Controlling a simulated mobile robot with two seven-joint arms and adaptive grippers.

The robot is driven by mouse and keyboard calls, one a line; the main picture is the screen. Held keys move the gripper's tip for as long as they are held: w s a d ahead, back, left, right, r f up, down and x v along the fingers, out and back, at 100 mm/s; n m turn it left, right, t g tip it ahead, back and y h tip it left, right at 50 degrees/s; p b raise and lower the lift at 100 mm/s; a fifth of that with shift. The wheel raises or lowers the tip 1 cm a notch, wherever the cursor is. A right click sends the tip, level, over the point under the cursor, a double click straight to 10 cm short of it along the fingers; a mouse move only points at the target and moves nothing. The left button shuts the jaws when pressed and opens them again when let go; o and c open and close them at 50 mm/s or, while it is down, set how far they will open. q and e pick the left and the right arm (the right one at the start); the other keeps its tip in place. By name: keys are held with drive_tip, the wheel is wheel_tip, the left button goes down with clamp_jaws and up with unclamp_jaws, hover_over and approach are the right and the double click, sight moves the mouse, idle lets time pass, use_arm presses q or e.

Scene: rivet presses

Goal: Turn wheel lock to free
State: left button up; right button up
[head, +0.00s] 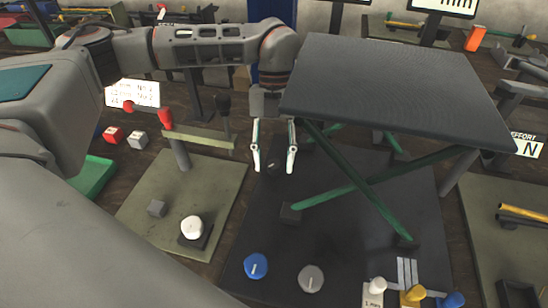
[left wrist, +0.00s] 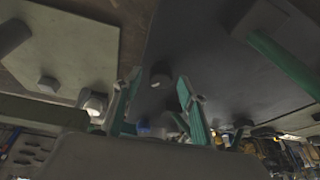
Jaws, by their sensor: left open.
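My left gripper (head: 273,162) points down, open and empty, beside the left edge of a dark lift table (head: 395,85) on green crossed legs. Between and below its fingertips sits a small dark knob (head: 272,167) with a pale mark, on the black base plate (head: 345,240). In the left wrist view the open fingers (left wrist: 159,88) flank this knob (left wrist: 159,79), apart from it. A blue knob (head: 256,265) and a grey knob (head: 311,278) stand at the plate's front. No label shows which part is the wheel lock. My right gripper is out of view.
On the left, an olive plate (head: 140,215) carries a white knob (head: 191,228), a small grey block (head: 157,208) and a post with a crossbar (head: 200,138). White, yellow and blue pegs (head: 413,295) stand at the front right. The lift table's top overhangs right of my gripper.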

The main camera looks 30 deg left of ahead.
use_arm(q)
drive_tip(key=c, duration=1.1)
drive_tip(key=n+h+p, duration=0.1)
drive_tip(key=n+p, duration=0.1)
drive_tip(key=n, duration=0.1)
drive_tip(key=shift+s+r+t, duration=0.1)
drive_tip(key=shift+t, duration=0.2)
drive_tip(key=n+p, duration=0.1)
drive_tip(key=n, duration=0.1)
drive_tip(key=shift+a+n+t+h, duration=0.1)
drive_tip(key=shift+n+t+h, duration=0.2)
drive_tip(key=shift+n+t, duration=0.4)
drive_tip(key=shift+n, duration=0.5)
drive_tip(key=o, duration=1.1)
